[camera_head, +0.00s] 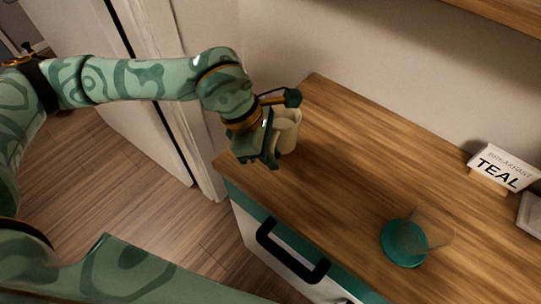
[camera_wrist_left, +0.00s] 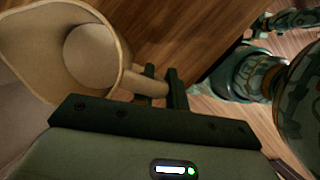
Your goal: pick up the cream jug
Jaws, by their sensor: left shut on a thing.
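The cream jug (camera_head: 288,132) is a pale beige vessel at the far left corner of the wooden counter, upright or nearly so. In the left wrist view the jug (camera_wrist_left: 92,58) shows its open mouth and empty-looking inside, with its handle pointing right. My left gripper (camera_head: 272,142) is beside the jug. In the wrist view its two dark fingers (camera_wrist_left: 162,88) are shut on the jug's handle. I cannot tell whether the jug's base touches the counter. My right gripper is not in view.
A clear glass (camera_head: 428,236) stands on a teal coaster (camera_head: 403,255) at the front right of the counter (camera_head: 340,165). A "BREAKFAST TEAL" sign (camera_head: 502,168) stands at the back right. A drawer with a black handle (camera_head: 290,255) is below the front edge. The counter's middle is clear.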

